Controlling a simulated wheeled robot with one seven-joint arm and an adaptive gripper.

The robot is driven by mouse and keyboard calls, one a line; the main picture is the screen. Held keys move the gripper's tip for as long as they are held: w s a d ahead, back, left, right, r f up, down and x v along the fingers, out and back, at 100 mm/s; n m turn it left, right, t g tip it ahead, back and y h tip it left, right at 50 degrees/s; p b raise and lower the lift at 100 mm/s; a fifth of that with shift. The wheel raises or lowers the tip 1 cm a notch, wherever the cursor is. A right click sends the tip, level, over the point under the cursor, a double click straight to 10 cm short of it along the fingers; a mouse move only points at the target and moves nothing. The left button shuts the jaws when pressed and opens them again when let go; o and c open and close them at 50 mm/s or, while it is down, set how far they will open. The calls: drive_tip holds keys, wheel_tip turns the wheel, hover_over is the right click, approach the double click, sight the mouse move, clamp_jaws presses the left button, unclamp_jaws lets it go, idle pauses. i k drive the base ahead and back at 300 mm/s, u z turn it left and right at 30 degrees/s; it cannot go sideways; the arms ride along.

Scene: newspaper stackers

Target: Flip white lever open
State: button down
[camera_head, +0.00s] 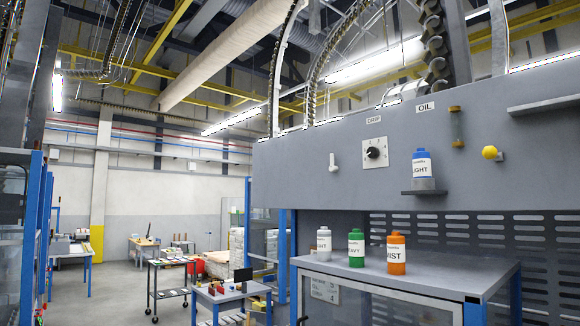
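The white lever (333,163) is small and sits on the grey machine panel, left of a black dial under a "DRIP" label. It looks roughly upright, with a wider part at its lower end. It is too small to tell its exact setting. My gripper is not in view, and nothing is seen touching the lever.
The panel (285,181) also carries the dial (374,153), a blue-capped bottle (421,164) on a small shelf, and a yellow knob (489,152). Open floor and carts lie left.

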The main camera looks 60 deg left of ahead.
sight(332, 169)
drive_tip(key=u, duration=0.55)
drive_tip(key=k, duration=0.35)
drive_tip(key=u, duration=1.2)
drive_tip(key=i, duration=0.35)
drive_tip(key=z, duration=0.1)
